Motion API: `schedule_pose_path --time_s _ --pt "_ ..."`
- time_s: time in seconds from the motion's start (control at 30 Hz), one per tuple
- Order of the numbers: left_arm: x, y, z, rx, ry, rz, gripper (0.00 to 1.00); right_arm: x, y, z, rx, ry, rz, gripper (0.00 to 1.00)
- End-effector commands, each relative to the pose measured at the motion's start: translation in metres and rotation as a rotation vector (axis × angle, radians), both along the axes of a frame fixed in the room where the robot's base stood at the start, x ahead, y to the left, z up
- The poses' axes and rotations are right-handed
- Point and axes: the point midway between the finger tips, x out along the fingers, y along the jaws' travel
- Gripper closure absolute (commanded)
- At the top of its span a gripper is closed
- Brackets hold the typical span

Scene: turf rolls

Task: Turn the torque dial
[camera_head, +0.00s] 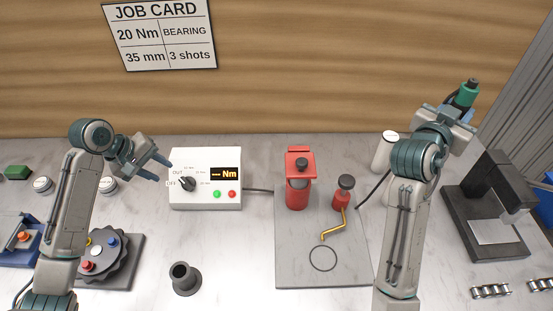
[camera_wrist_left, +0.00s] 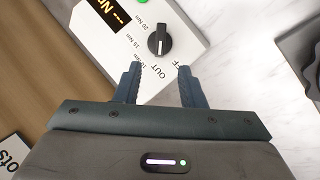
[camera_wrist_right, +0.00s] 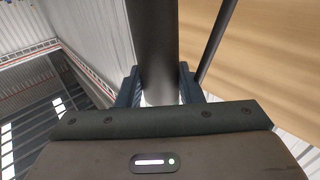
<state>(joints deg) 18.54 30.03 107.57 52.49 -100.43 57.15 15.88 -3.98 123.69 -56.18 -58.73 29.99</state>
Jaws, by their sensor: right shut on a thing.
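The torque dial (camera_head: 188,184) is a black knob on the front of a white box (camera_head: 205,200). Its display (camera_head: 226,174) shows dashes and "Nm". In the left wrist view the dial (camera_wrist_left: 160,40) has a white mark pointing down the picture, toward the OUT and OFF lettering; exactly which label cannot be told. My left gripper (camera_head: 158,166) is open and empty, just left of and above the dial, apart from it. My right gripper (camera_head: 457,108) is raised at the right, shut on a green and black tool (camera_head: 467,94). It shows as a dark cylinder in the right wrist view (camera_wrist_right: 152,45).
A job card (camera_head: 160,34) on the wall reads 20 Nm, bearing, 35 mm, 3 shots. A black cup (camera_head: 185,278) and a round fixture (camera_head: 105,258) stand in front. Green and red buttons sit beside the dial.

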Motion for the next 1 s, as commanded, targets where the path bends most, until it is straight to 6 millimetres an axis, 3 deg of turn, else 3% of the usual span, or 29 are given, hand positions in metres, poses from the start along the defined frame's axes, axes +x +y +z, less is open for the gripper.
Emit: schedule_pose_path --time_s 0.53,0.97,1.0 --pt "0.028 -0.036 -0.083 -0.001 0.005 0.000 0.64 0.000 0.000 0.029 -0.001 -0.002 0.000 0.94" --pt "0.031 -0.039 -0.094 0.001 0.002 -0.001 0.64 0.000 0.000 0.031 -0.001 -0.002 0.000 0.94" --pt "0.032 -0.039 -0.094 0.001 0.002 -0.001 0.68 0.000 0.000 0.031 -0.001 -0.002 0.000 0.94"
